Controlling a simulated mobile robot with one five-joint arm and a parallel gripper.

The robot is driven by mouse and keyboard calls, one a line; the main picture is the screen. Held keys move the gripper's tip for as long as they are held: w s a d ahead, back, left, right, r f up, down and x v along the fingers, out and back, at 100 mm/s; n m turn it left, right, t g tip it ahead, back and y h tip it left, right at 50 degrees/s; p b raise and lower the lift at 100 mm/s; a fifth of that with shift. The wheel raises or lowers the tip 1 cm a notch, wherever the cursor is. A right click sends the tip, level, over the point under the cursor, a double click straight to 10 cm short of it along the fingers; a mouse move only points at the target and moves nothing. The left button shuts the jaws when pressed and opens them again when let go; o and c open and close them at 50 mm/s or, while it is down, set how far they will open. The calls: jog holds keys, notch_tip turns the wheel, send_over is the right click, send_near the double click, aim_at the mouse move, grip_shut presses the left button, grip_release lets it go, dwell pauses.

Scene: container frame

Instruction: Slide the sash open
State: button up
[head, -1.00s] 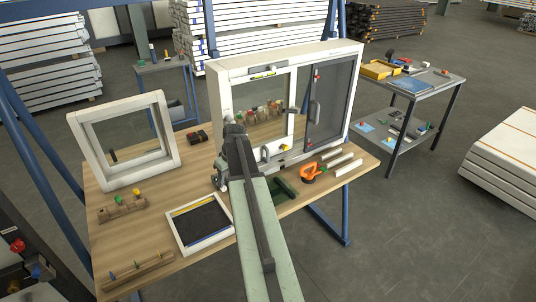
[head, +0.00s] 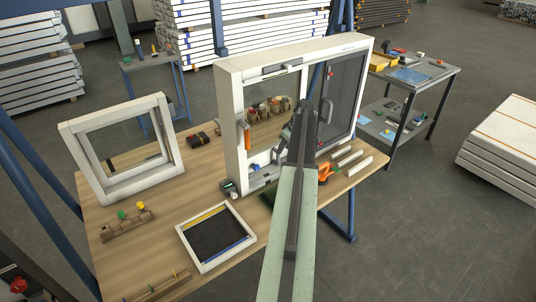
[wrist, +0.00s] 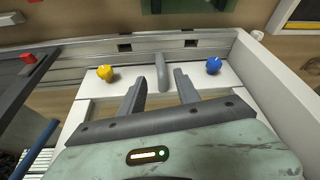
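The window's white sash rail (wrist: 215,76) carries a grey bar handle (wrist: 161,72), a yellow knob (wrist: 105,73) and a blue knob (wrist: 213,65). My gripper (wrist: 160,78) is open, with its two fingers on either side of the bar handle and a gap visible on both sides. In the head view, the white window frame (head: 231,125) stands upright on the bench, with a dark mesh panel (head: 345,90) at its right. The blue knob shows low on the left (head: 254,168).
An orange-handled piece (head: 244,136) is at the window's left side. A smaller white frame (head: 108,190) stands at left. A flat framed tray (head: 184,230), a block with knobs (head: 128,225) and an orange tool (head: 324,172) lie on the wooden bench (head: 165,213).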

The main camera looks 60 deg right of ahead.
aim_at(278, 155)
jog(key=b+x, duration=0.6)
jog(key=x, duration=0.1)
jog(key=shift+f+b, duration=0.1)
jog(key=shift+b, duration=0.3)
jog(key=shift+w+a+f+b, duration=0.1)
jog(key=shift+w+f+b, duration=0.25)
jog(key=shift+r, duration=0.1)
grip_shut()
jog(key=shift+s, duration=0.1)
dwell(0.5)
